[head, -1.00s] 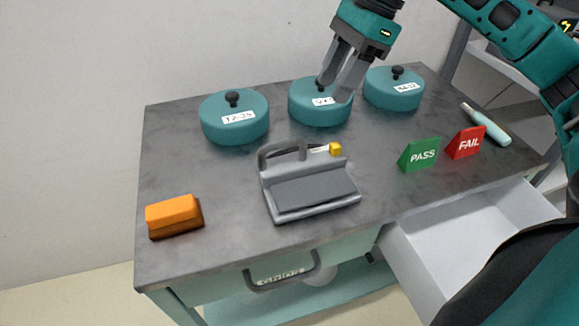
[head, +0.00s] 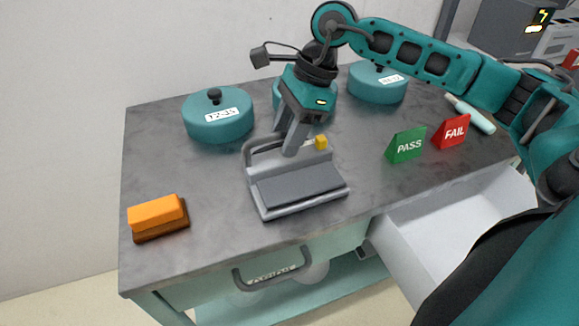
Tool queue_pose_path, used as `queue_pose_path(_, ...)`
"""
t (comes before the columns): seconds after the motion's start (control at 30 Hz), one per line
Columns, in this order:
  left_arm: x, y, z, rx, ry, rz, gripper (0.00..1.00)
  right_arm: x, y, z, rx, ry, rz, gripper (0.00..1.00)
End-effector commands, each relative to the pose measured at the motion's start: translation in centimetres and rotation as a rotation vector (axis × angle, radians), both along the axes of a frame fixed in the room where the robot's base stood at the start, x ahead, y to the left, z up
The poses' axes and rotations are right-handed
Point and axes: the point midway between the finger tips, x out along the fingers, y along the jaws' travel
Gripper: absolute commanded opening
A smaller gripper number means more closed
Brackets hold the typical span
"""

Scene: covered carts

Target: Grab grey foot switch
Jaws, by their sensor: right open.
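The grey foot switch (head: 297,189) sits on the dark table top in the middle of the head view. It has a flat dark pedal, a raised grey bar at its back and a small yellow part (head: 321,142) at the back right. My right gripper (head: 284,143) is open and points down over the back of the foot switch, near the bar. Its fingers overlap the bar in the picture; I cannot tell whether they touch it. My left gripper is not in view.
Teal lidded pots (head: 217,116) stand along the back; my right arm partly hides the middle one. Green PASS (head: 407,146) and red FAIL (head: 452,132) signs stand at right. An orange block (head: 157,216) lies front left. A white drawer (head: 450,232) is open at front right.

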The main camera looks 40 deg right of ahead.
Motion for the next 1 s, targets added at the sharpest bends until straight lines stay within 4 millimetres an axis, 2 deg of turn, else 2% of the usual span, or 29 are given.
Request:
queue_pose_path(0.2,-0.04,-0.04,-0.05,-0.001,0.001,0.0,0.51,0.05,0.05,-0.16,0.0,-0.001,-0.002,0.47)
queue_pose_path(0.7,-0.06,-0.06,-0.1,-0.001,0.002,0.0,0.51,0.04,0.02,-0.12,0.0,-0.001,-0.002,0.0)
queue_pose_path(1.0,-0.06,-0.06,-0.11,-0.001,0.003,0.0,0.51,0.05,0.01,-0.1,0.0,-0.001,-0.002,0.0)
